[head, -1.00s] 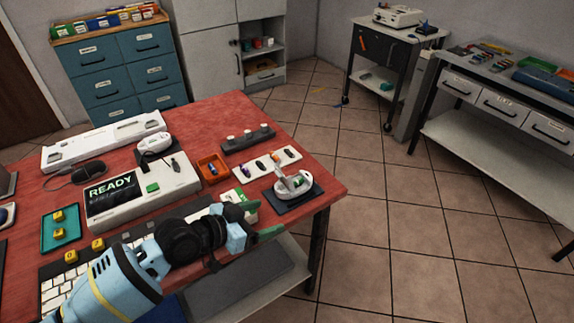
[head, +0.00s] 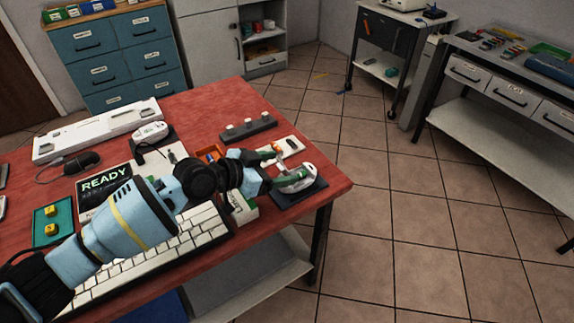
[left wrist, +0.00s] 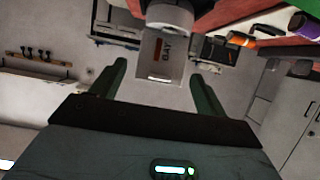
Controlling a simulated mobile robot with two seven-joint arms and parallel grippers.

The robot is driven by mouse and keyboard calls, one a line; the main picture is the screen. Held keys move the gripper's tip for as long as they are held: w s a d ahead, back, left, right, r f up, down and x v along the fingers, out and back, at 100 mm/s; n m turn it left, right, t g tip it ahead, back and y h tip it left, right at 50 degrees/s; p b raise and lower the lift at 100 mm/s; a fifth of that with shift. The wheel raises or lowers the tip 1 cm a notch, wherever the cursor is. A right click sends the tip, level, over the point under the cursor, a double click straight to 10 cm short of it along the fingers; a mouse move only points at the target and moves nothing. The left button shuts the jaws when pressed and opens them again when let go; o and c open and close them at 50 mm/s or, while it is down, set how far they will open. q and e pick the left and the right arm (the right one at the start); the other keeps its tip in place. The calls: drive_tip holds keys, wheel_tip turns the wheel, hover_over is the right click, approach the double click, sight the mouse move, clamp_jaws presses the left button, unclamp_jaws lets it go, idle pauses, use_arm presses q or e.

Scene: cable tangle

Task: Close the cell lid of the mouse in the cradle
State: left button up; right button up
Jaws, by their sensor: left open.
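The white mouse (head: 309,176) sits in its dark cradle (head: 300,196) at the right front corner of the red table in the head view. My left gripper (head: 285,168) is open with its green fingers at the mouse, partly covering it. I cannot tell whether the fingers touch it, and the cell lid's present angle is hidden by the gripper. In the left wrist view my left gripper (left wrist: 160,72) shows two spread fingers with a rounded white shape, probably part of the mouse, at the top edge between them. My right gripper is not in view.
A white tray (head: 295,144) lies just behind the cradle, and a grey rack (head: 248,129) stands farther back. The red table's edge is close on the right, with open floor beyond.

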sight(279, 167)
use_arm(q)
drive_tip(key=x, duration=0.2)
drive_tip(key=shift+w+d+f, duration=0.15)
drive_tip(key=shift+w+d, duration=0.05)
drive_tip(key=shift+d, duration=0.1)
drive_tip(key=shift+w+d, duration=0.15)
drive_tip(key=shift+d, duration=0.05)
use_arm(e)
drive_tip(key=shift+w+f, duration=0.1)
use_arm(q)
drive_tip(key=shift+c, duration=0.4)
